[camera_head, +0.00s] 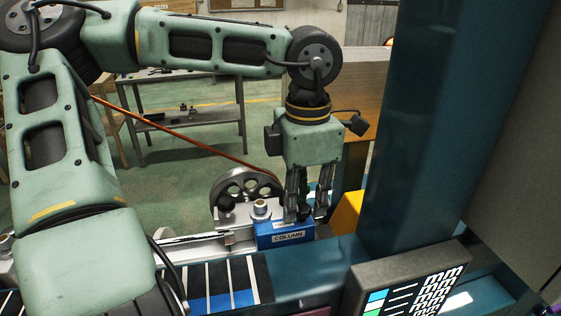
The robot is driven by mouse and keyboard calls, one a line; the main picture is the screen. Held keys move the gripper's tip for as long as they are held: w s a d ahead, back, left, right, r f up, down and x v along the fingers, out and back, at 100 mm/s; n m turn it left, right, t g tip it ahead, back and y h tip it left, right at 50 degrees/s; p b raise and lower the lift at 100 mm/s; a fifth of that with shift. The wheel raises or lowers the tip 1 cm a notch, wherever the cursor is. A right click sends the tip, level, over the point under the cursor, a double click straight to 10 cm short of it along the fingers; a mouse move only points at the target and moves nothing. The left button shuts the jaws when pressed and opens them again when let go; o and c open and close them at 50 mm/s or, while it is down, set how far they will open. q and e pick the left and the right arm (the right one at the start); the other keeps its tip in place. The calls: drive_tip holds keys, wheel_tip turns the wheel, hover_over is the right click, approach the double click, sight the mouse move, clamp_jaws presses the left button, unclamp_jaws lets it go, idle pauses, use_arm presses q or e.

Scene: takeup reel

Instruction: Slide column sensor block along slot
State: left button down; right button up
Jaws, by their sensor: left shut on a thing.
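The column sensor block (284,237) is a blue block with a white "COLUMN" label on its front. It sits on a light metal rail (195,248) that runs left to right, at the slot. My left gripper (306,212) reaches down from above with its dark fingers at the top of the block and is shut on it. The fingertips partly hide the block's top right part. A round metal knob stands at the block's upper left. My right gripper is not in view.
A spoked wheel (246,192) stands just behind the block. A dark teal post (424,120) rises close on the right. A yellow part (346,212) lies right of the gripper. A striped scale (220,283) and a labelled panel (415,285) are in front.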

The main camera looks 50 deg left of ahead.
use_arm(q)
drive_tip(key=shift+s+a+f, duration=0.1)
drive_tip(key=shift+s, duration=0.6)
drive_tip(key=shift+s+a+b, duration=0.2)
drive_tip(key=shift+s+a, duration=0.05)
drive_tip(key=shift+s, duration=0.2)
drive_tip(key=shift+s+a+b, duration=0.15)
drive_tip(key=shift+s+a, duration=0.05)
drive_tip(key=shift+s, duration=0.25)
idle(0.6)
drive_tip(key=c, duration=2)
unclamp_jaws()
drive_tip(key=o, duration=0.5)
drive_tip(key=shift+d, duration=0.25)
drive_tip(key=shift+o, duration=0.3)
drive_tip(key=shift+a, duration=0.15)
drive_tip(key=shift+r, duration=0.2)
wheel_tip(320, 180, up, 6)
drive_tip(key=p, duration=0.4)
